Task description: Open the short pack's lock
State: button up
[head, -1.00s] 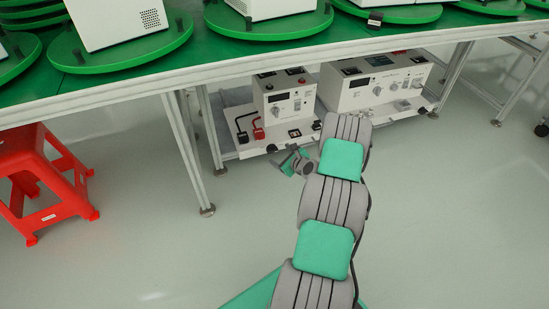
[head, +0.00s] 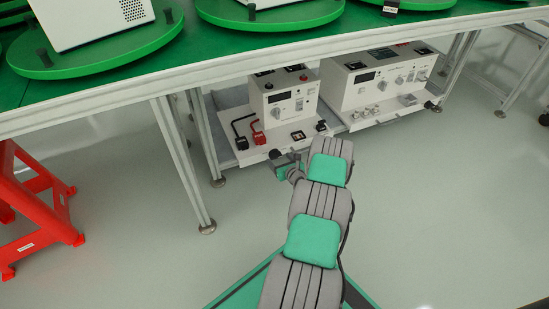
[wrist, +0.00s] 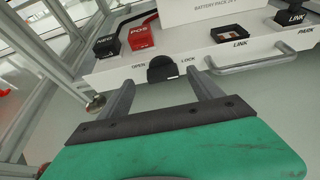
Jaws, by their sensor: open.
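The short pack (head: 285,105) is a white box on a white tray under the bench. Its lock is a black rounded knob (wrist: 162,69) on the tray's front edge in the wrist view, between the printed words OPEN on the left and LOCK on the right. My gripper (wrist: 159,80) is open and empty. Its two grey fingers point at the tray edge, one on each side of the knob in the picture; I cannot tell whether they touch it. In the head view my gripper (head: 288,160) is at the tray's front, and the knob cannot be made out clearly.
A black NEG plug (wrist: 106,46), a red POS plug (wrist: 142,37) and a LINK block (wrist: 228,33) sit on the tray. A handle (wrist: 245,62) lies right of the knob. A longer pack (head: 365,85) stands to the right. A bench leg (head: 182,160) and red stool (head: 35,210) are left.

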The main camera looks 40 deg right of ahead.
aim_at(276, 155)
jog(key=x, duration=0.1)
jog(key=b+x, duration=0.1)
jog(key=x, duration=0.1)
jog(key=shift+s+d+f, duration=0.1)
jog(key=shift+d+f, duration=0.1)
jog(key=shift+f, duration=0.1)
jog(key=shift+w+d, duration=0.15)
jog(key=shift+w, duration=0.3)
jog(key=c, duration=1.4)
